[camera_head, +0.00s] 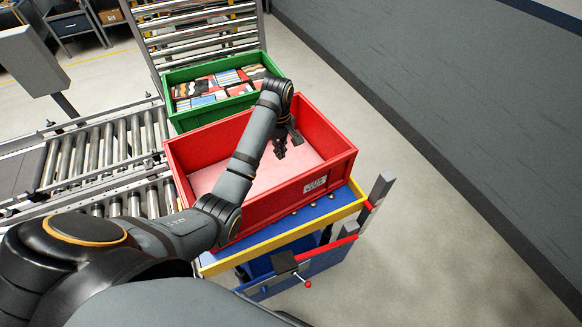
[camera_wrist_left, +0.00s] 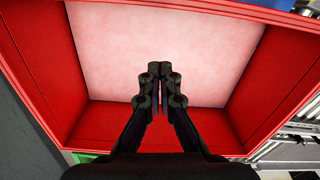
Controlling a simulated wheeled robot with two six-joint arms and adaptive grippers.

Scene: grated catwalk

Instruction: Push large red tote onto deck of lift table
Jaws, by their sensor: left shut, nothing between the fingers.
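The large red tote (camera_head: 330,174) stands open, with a pale pinkish floor and a white label on its near right wall. It sits at least partly over the blue deck of the lift table (camera_head: 325,213), which has a yellow edge. How far its back side reaches over the rollers is hidden. My left gripper (camera_head: 281,150) is shut and empty, reaching down inside the tote near its far right wall. In the left wrist view the shut fingers (camera_wrist_left: 160,72) point over the tote's floor (camera_wrist_left: 205,45). My right gripper is in neither view.
A green tote (camera_head: 238,101) filled with colourful packages stands right behind the red one. Roller conveyors (camera_head: 110,146) run at the left and behind (camera_head: 205,35). A grey post (camera_head: 382,187) and a red-knobbed lever (camera_head: 306,283) are at the table. Floor is clear at right.

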